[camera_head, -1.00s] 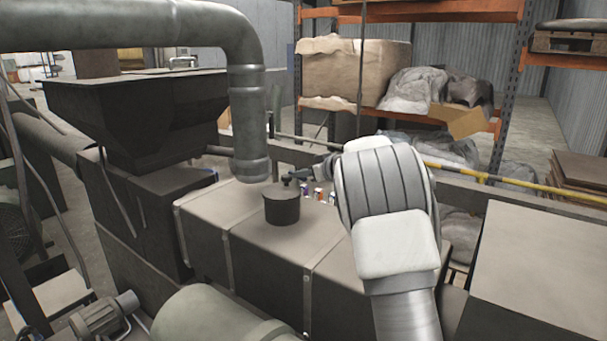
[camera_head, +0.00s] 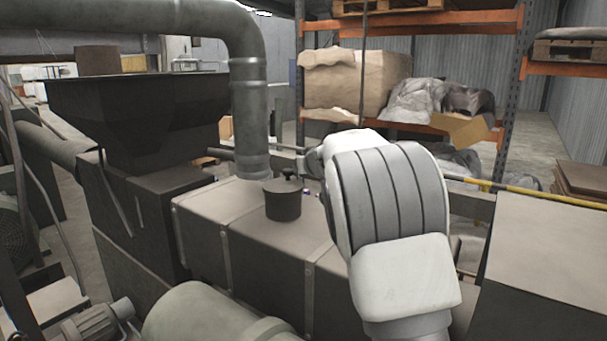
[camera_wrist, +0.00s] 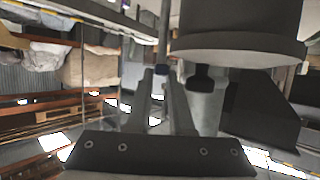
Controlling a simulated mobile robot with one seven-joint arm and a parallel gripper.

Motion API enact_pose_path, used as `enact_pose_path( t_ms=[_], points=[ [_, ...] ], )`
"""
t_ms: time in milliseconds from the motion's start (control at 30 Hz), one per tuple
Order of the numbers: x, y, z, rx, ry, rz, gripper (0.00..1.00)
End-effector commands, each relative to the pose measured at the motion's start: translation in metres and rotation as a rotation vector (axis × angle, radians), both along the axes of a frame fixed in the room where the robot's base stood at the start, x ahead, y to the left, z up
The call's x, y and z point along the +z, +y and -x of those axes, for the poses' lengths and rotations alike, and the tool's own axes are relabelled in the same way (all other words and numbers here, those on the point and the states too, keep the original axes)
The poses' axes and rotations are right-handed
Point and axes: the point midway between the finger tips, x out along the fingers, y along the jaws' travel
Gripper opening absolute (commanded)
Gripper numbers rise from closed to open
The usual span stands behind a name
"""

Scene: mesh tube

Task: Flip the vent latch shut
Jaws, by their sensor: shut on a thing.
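The vent is a dark round pot (camera_head: 283,204) on top of the brown metal housing, with a small dark latch (camera_head: 288,176) on its lid. In the wrist view the scene looks upside down, and the pot (camera_wrist: 240,30) fills the upper right. A dark part of the latch (camera_wrist: 200,77) shows just beyond its rim, right of my fingertips. My gripper (camera_wrist: 162,72) has its two fingers close together, shut on the latch at their tips; the exact contact is hard to make out. In the head view my white wrist hides the gripper.
A large grey pipe (camera_head: 250,110) comes down just behind the pot. A dark hopper (camera_head: 140,105) stands to the left. A yellow rail (camera_head: 535,194) and a shelf rack with a wrapped bale (camera_head: 340,85) are behind. A flat-topped box (camera_head: 550,245) is at the right.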

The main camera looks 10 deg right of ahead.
Motion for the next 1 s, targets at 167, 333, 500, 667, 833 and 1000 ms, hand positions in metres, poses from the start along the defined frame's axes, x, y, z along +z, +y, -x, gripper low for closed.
enact_pose_path(
  t_ms=[167,333,500,667,833,1000],
  points=[
    [-0.0016,0.0,0.0006,-0.023,0.001,-0.001,0.0],
    [-0.0016,-0.0001,0.0005,-0.023,0.001,-0.001,0.0],
    [-0.0016,0.0,0.0004,-0.023,0.001,0.0,0.38],
    [-0.001,0.0013,0.0004,-0.02,0.0,-0.001,0.5],
    [-0.0005,0.0029,0.0002,-0.017,-0.001,-0.003,0.5],
    [-0.0001,0.0041,0.0003,-0.015,-0.001,-0.003,0.5]
  ],
)
